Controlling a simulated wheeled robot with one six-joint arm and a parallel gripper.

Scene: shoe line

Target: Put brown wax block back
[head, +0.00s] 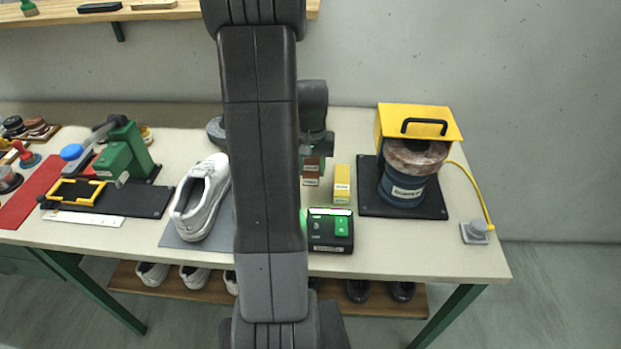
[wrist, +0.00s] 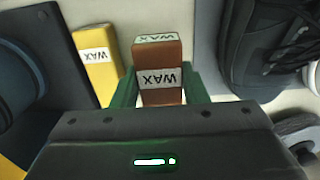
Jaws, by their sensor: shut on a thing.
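The brown wax block (wrist: 159,68), with white WAX labels on its top and side, is between the two green fingers of my gripper (wrist: 165,88) in the wrist view. My gripper is shut on it. In the head view the brown block (head: 311,171) shows below the gripper, partly hidden by it; I cannot tell whether it touches the table. The yellow wax block (head: 342,184) stands just to its right in the head view, and it is also beside the gripper on the left in the wrist view (wrist: 96,56).
A black box with a green lit switch (head: 331,230) lies in front of the blocks. A blue pot (head: 402,186) and yellow hooded guard (head: 427,119) stand right on a black mat. A white shoe (head: 201,196) is left of my arm. A grey shoe (wrist: 269,45) shows in the wrist view.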

